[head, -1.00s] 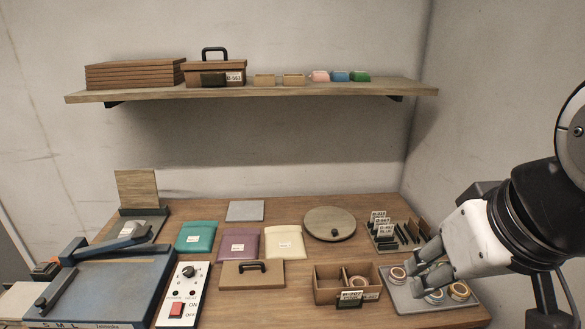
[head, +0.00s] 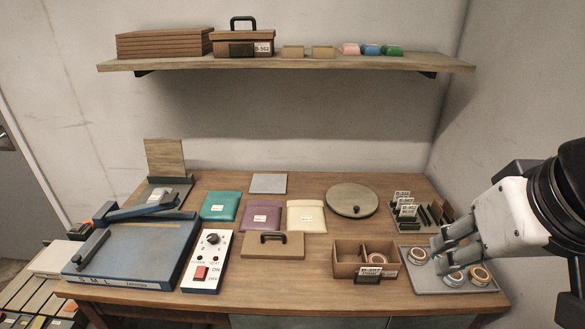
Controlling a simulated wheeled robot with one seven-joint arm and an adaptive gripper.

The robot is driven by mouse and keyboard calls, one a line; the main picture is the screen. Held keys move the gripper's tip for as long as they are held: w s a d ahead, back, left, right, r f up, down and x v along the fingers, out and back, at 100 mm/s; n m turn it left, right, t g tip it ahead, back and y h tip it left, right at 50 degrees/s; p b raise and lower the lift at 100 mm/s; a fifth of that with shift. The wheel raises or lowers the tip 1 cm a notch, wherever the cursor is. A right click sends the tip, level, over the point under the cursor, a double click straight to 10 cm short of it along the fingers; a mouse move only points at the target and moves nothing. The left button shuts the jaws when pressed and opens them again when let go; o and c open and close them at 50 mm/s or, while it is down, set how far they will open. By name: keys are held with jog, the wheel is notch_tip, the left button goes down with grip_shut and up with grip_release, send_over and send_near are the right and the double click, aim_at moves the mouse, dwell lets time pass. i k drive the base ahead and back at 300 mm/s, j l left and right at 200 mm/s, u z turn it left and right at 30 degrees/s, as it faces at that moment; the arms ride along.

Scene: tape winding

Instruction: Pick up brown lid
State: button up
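The brown lid (head: 272,249) is a flat rectangular panel with a black handle on top. It lies flat on the wooden table near the front middle, in front of the purple and cream pouches. My gripper (head: 438,255) is at the right, above the grey tray with tape rolls, well to the right of the lid. Its two fingers point left with a gap between them, and nothing shows held in it.
A brown divided box (head: 346,262) stands between the lid and my gripper. The grey tray (head: 437,282) holds several tape rolls. A white switch box (head: 206,262) and a blue sealer (head: 130,255) are left of the lid. A round board (head: 352,200) lies behind. A shelf (head: 290,63) hangs above.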

aim_at(257, 244)
jog(key=i+j, duration=0.1)
jog(key=j, duration=0.8)
jog(key=i+j, duration=0.15)
jog(key=j, duration=0.25)
